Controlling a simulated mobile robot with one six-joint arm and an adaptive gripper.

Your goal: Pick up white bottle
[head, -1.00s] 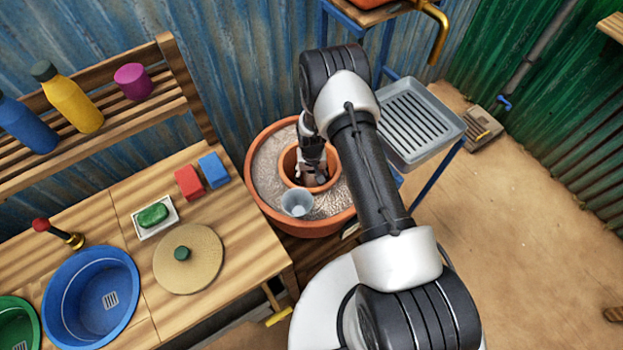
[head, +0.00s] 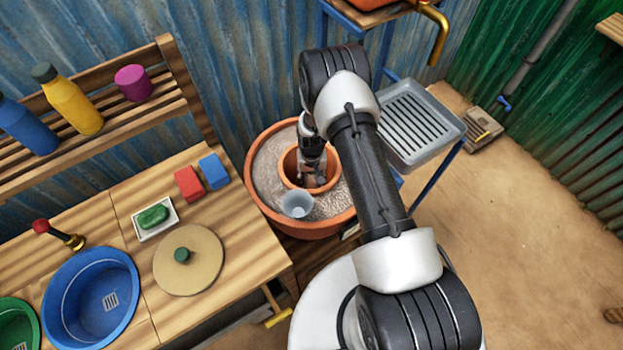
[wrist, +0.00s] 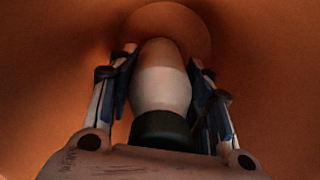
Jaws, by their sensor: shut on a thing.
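The white bottle (wrist: 162,88) shows in the wrist view between the two fingers of my gripper (wrist: 165,85), with its dark cap (wrist: 160,128) toward the palm. The fingers are shut on it from both sides. Around it are the orange clay walls of the inner pot (wrist: 50,70). In the head view my gripper (head: 314,178) reaches down into the inner pot (head: 289,165), and the bottle cannot be made out there. Whether the bottle touches the pot's bottom is unclear.
The inner pot stands in sand inside a wider clay pot (head: 262,213), with a grey cup (head: 297,204) on the sand at its front. A wooden counter (head: 232,225) with a blue basin (head: 92,298) is left. A grey tray (head: 420,125) is right.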

